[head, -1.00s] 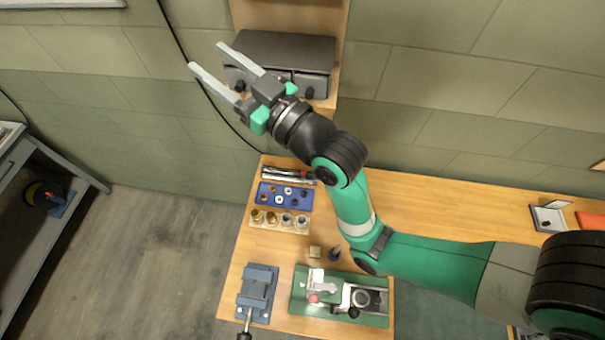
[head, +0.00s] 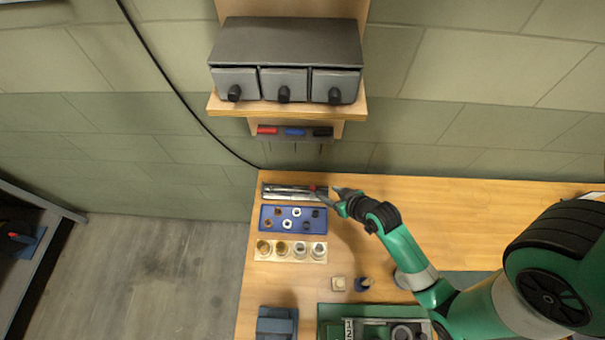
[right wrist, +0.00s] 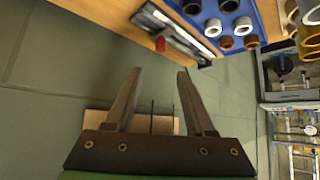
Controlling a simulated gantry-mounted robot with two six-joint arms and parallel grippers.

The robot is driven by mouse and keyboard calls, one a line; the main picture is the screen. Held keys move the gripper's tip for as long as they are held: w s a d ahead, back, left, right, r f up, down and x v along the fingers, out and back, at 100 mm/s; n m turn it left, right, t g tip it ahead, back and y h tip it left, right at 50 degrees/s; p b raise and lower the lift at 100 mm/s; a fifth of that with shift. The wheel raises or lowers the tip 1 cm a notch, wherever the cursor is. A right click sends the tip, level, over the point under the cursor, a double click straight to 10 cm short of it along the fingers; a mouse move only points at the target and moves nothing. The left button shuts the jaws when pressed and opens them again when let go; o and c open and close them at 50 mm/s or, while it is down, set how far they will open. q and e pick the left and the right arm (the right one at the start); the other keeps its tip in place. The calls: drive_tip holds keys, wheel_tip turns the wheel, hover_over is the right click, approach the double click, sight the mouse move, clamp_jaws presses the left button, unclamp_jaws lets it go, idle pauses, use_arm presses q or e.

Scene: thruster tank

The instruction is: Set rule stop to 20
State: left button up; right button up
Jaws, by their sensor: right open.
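The rule (head: 288,191), a dark and silver strip, lies along the back left edge of the wooden table. Its small red stop (head: 312,188) sits toward the right part of the rule in the head view. My right gripper (head: 327,194) is open near the rule's right end. In the right wrist view the rule (right wrist: 180,32) and the red stop (right wrist: 160,43) appear just beyond the open, empty fingers (right wrist: 158,72). I cannot read the scale marks. My left gripper is not in view.
A blue tray (head: 268,226) of rings and a wooden block (head: 262,258) of round parts lie in front of the rule. A shelf with a drawer unit (head: 290,42) hangs above, with a pen rack (head: 296,131) beneath. The table's right side (head: 460,190) is clear.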

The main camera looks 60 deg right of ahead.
sight(313, 188)
drive_tip(key=b+x, duration=0.4)
drive_tip(key=x, duration=0.7)
drive_tip(key=shift+s+f, duration=0.1)
drive_tip(key=shift+f, duration=0.1)
drive_tip(key=shift+a, duration=0.1)
clamp_jaws()
idle(0.9)
